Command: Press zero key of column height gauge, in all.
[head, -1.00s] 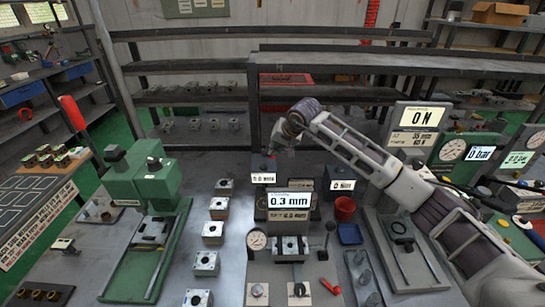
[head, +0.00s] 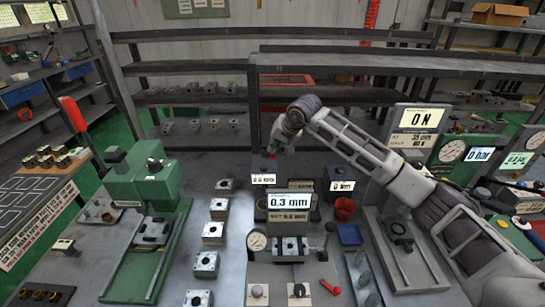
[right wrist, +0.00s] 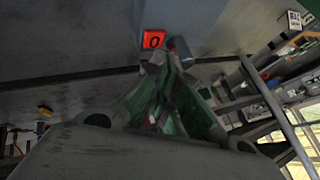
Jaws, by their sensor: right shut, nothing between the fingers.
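The red zero key (right wrist: 153,39), marked 0, shows in the right wrist view just past my fingertips. In the head view a small red spot (head: 272,156) shows at the same place, behind a small lit mm display (head: 263,179). My right gripper (right wrist: 157,62) is shut and empty, its fingertips at the near edge of the key. A small gap seems to show, but contact cannot be told for sure. In the head view my right gripper (head: 273,148) is small and dark above the red spot. My left gripper is not in view.
A display reading 0.3 mm (head: 289,200) stands in front, with a dial gauge (head: 257,241) beside it. A green press (head: 145,180) stands left and a 0 N display (head: 416,117) right. A red cup (head: 344,208) and several metal blocks (head: 213,233) stand on the bench.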

